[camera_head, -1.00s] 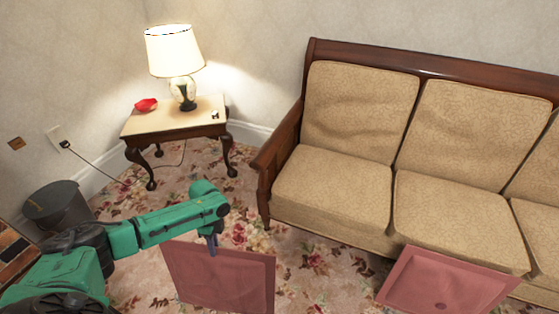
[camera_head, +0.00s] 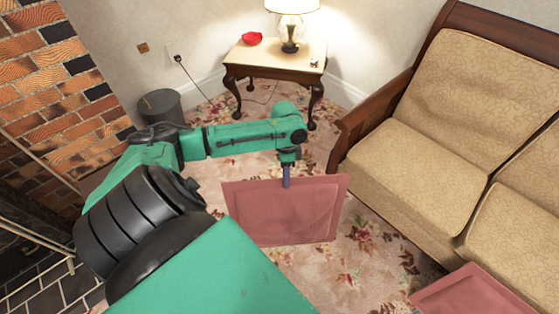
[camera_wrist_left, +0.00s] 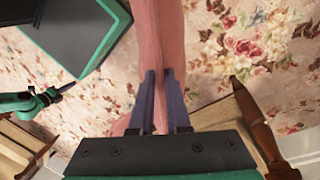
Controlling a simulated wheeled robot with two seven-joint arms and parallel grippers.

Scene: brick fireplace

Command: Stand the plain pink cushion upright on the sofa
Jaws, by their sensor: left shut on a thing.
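My left gripper (camera_head: 287,183) is shut on the top edge of a pink cushion (camera_head: 285,222). The cushion hangs below it, broad face towards the head camera, over the carpet left of the sofa (camera_head: 415,178). It shows no pattern that I can make out. In the left wrist view the cushion (camera_wrist_left: 160,30) is edge-on between the fingertips (camera_wrist_left: 159,75). A second pink cushion (camera_head: 470,294) is partly in view at the bottom right, in front of the sofa, cut off by the frame. A green arm, probably my right, ends in a small gripper (camera_wrist_left: 66,88); its jaws are unclear.
The sofa's wooden arm (camera_head: 375,115) stands right of the held cushion. A side table (camera_head: 270,62) with a lamp (camera_head: 291,20) and red dish (camera_head: 251,39) is behind. A dark bin (camera_head: 160,106) and brick fireplace (camera_head: 50,80) are at left. Flowered carpet lies between.

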